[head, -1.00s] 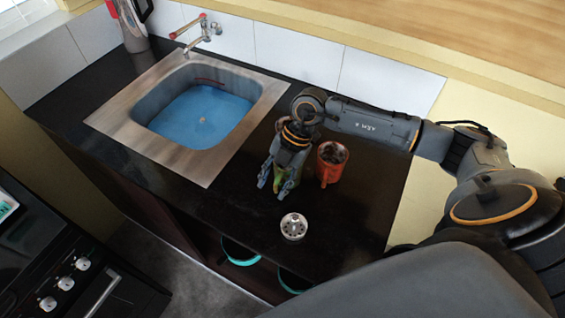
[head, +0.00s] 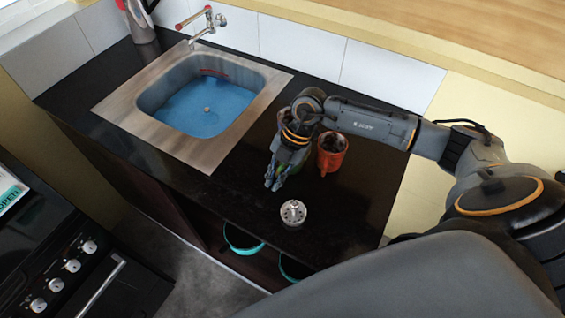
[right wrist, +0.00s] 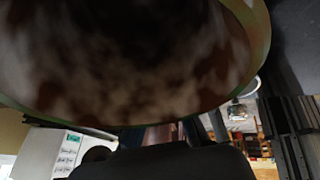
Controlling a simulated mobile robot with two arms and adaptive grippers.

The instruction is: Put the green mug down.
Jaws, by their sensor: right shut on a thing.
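The green mug (right wrist: 140,60) fills the top of the right wrist view, with its green rim and blotchy brown inside close to the camera. In the head view my right gripper (head: 273,183) points down over the dark counter and is shut on the mug. The gripper hides most of the mug there; only a little green shows beside the fingers. I cannot tell whether the mug's base touches the counter. My left gripper is not in view.
An orange mug (head: 332,148) stands close to the right of my gripper, and a reddish mug (head: 284,116) is partly hidden behind the wrist. A metal strainer-like piece (head: 293,213) lies in front. The sink (head: 207,107) is to the left. Bare counter (head: 345,205) lies at right.

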